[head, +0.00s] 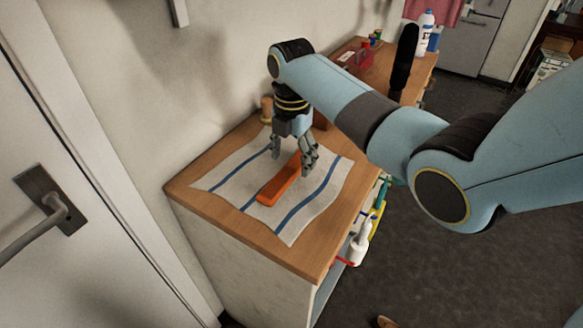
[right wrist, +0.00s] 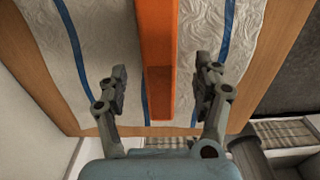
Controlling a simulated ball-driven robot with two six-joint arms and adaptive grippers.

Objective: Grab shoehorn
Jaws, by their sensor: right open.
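The orange shoehorn (head: 280,182) lies on a white cloth with blue stripes (head: 318,205) on the wooden counter top. My right gripper (head: 293,158) is over the far end of the shoehorn, pointing down. In the right wrist view the shoehorn (right wrist: 158,60) runs up the middle of the picture. The fingers of my right gripper (right wrist: 163,88) are open, one on each side of the shoehorn's near end, with a gap on both sides. I cannot tell how high the fingertips are above the cloth. My left gripper is not in view.
A wooden object (head: 266,109) stands by the wall behind my gripper. A red box (head: 357,58), a white bottle (head: 424,32) and a tall black object (head: 403,58) are farther along the counter. Several items hang at the counter's right side. A door handle (head: 55,207) is at left.

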